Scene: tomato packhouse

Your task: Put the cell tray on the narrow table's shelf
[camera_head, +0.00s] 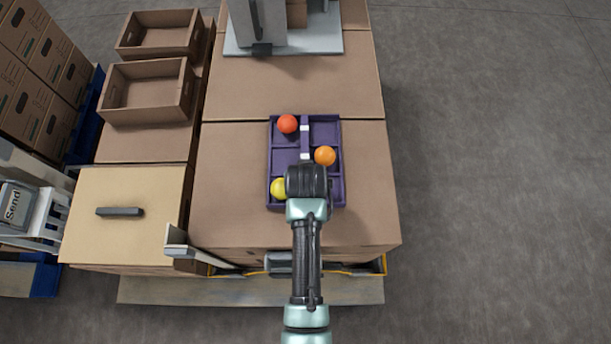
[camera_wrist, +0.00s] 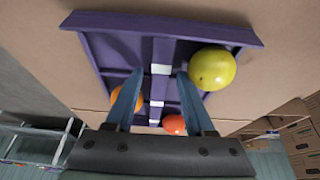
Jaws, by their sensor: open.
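The purple cell tray (camera_head: 322,133) lies on brown cardboard boxes in front of me. It holds a red tomato (camera_head: 287,124), an orange one (camera_head: 325,156) and a yellow one (camera_head: 279,187) in separate cells. In the wrist view the tray (camera_wrist: 100,22) fills the upper middle, with its central divider (camera_wrist: 161,52) running between my fingers. My gripper (camera_wrist: 153,76) is open, one finger on each side of that divider. Whether the fingers touch it I cannot tell. In the head view my wrist hides the tray's near middle. I cannot make out the narrow table or its shelf.
A grey metal stand (camera_head: 311,42) is on the boxes beyond the tray. Two open brown crates (camera_head: 145,88) sit at the upper left. A closed tan box (camera_head: 125,240) with a dark handle is at the near left. The concrete floor on the right is clear.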

